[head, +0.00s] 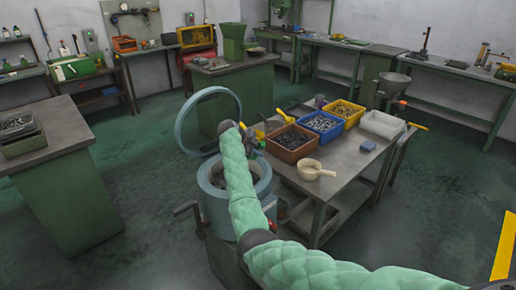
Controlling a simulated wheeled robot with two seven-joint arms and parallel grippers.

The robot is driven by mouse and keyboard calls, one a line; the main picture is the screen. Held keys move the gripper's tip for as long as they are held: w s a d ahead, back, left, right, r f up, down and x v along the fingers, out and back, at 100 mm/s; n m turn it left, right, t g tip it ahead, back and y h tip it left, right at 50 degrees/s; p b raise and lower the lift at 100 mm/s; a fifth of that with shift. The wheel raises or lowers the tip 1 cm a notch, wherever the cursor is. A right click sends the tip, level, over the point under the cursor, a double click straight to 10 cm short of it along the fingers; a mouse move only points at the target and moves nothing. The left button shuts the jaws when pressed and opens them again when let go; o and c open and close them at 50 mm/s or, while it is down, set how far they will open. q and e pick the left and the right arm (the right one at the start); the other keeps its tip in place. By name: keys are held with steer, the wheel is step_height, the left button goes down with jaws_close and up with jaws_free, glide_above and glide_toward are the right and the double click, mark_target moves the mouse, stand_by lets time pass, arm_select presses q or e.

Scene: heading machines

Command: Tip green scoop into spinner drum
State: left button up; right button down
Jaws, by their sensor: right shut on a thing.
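The spinner drum (206,205) is a blue-grey round tub, open at the top, with dark contents partly visible inside. Its ring-shaped lid (181,128) stands raised behind it. My right arm, in a quilted green sleeve, comes in from the lower right and passes across the drum. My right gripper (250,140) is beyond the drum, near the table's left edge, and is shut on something. The arm largely covers it, and I cannot make out a green scoop. My left gripper is out of view.
The table (345,158) right of the drum holds red (290,145), blue (321,127) and yellow (345,113) bins of parts, a white bin (382,124) and a cream scoop (316,171). A green bench (68,195) stands left. Floor between is clear.

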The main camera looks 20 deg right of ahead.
steer(key=y+p, duration=0.1)
steer(key=d+y+p, duration=0.1)
steer(key=y, duration=0.1)
steer(key=f+g+y+p, duration=0.1)
steer(key=y, duration=0.1)
steer(key=shift+w+d+f, duration=0.1)
steer(key=shift+w+d, duration=0.15)
steer(key=shift+d, duration=0.15)
steer(key=shift+d+f+y, duration=0.15)
steer(key=shift+f+y, duration=0.05)
steer(key=shift+y, duration=0.3)
steer(key=shift+r+g+y+p, duration=0.3)
steer(key=shift+y+p, duration=0.15)
steer(key=shift+y, duration=0.15)
steer(key=shift+w+y, duration=0.1)
steer(key=shift+y, duration=0.7)
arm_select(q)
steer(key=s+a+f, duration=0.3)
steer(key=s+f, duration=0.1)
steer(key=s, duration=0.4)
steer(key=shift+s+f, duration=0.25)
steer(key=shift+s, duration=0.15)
arm_select(e)
steer(key=shift+r+g+y, duration=0.2)
steer(key=shift+g+y, duration=0.1)
steer(key=shift+y, duration=0.1)
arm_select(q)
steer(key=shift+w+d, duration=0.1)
